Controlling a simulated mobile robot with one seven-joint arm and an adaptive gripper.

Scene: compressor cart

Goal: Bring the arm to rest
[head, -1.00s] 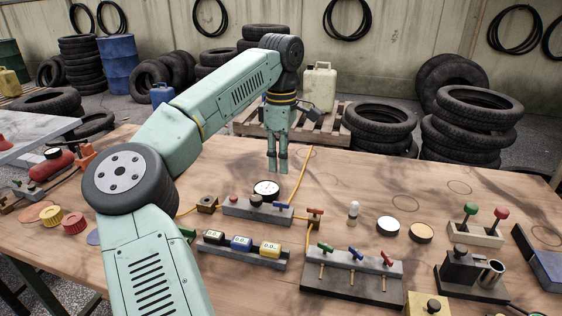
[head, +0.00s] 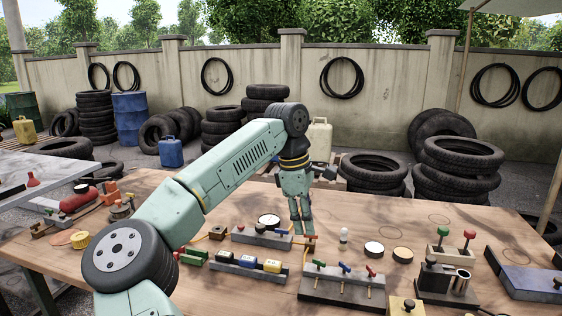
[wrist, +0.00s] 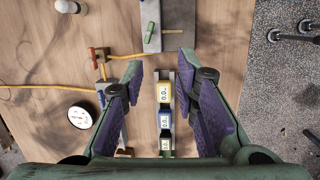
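My arm reaches out over the wooden bench (head: 350,205), bent at the elbow, with my gripper (head: 303,233) pointing down. In the head view the fingertips overlap the small valve on the yellow hose. The wrist view shows my gripper (wrist: 161,65) open, its two purple-padded fingers well apart with nothing held between them. I cannot tell the exact height of the fingertips above the bench.
A round gauge (head: 268,221) stands left of the gripper. A rack with coloured valve handles (head: 345,285) is in front, and a two-lever box (head: 450,258) is to the right. Stacked tyres (head: 460,170) stand behind. Bare bench lies behind the gripper.

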